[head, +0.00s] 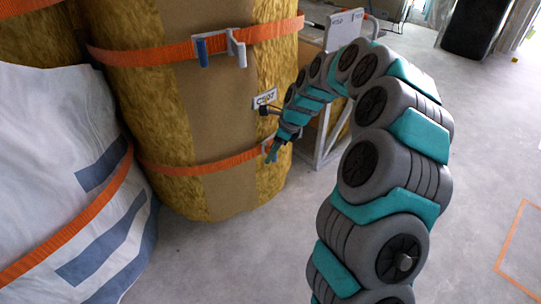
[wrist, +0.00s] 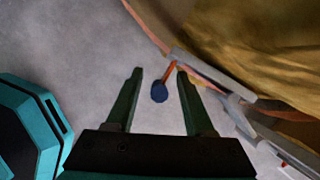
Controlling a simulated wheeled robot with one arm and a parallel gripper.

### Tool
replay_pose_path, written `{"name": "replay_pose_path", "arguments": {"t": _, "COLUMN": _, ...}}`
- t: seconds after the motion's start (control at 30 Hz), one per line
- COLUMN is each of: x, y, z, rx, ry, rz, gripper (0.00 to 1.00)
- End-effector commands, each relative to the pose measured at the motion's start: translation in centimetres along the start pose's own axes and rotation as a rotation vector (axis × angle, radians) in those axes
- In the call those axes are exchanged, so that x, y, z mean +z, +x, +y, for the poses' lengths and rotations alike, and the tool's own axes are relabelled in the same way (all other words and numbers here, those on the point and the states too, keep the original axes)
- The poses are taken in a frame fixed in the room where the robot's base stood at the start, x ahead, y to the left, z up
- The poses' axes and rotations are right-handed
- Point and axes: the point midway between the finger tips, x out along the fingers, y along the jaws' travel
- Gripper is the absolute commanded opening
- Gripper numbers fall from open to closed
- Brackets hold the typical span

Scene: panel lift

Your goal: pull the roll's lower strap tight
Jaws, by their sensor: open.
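The tan and golden roll (head: 220,110) stands upright in the head view, with an orange lower strap (head: 205,167) around it. In the wrist view, a grey buckle (wrist: 212,75) sits on this strap at the roll's edge. A short orange strap tail (wrist: 170,73) ending in a dark blue tab (wrist: 159,92) comes from the buckle. My gripper (wrist: 158,75) is open, with the tab and tail showing between its two fingers; I cannot tell their depth exactly. In the head view my gripper (head: 272,153) is small beside the lower strap and partly hides the buckle.
An orange upper strap (head: 150,54) with a grey buckle and blue tab (head: 202,52) circles the roll higher up. A white wrapped bundle (head: 60,180) stands at the left. A grey frame or cart (head: 330,140) stands behind my arm.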

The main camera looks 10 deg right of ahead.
Motion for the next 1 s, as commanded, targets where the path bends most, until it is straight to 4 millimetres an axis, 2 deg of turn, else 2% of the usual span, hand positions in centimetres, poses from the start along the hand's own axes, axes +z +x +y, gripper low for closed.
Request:
{"name": "replay_pose_path", "arguments": {"t": 0.1, "x": -0.04, "y": 1.22, "z": 0.08, "rx": 0.003, "ry": 0.000, "rz": 0.000, "gripper": 0.53}}
{"name": "replay_pose_path", "arguments": {"t": 0.37, "x": -0.01, "y": 1.38, "z": 0.07, "rx": 0.002, "ry": 0.000, "rz": 0.000, "gripper": 0.53}}
{"name": "replay_pose_path", "arguments": {"t": 0.83, "x": -0.01, "y": 1.36, "z": 0.08, "rx": 0.002, "ry": 0.000, "rz": 0.000, "gripper": 0.01}}
{"name": "replay_pose_path", "arguments": {"t": 1.0, "x": -0.01, "y": 1.35, "z": 0.08, "rx": 0.002, "ry": 0.000, "rz": 0.000, "gripper": 0.00}}
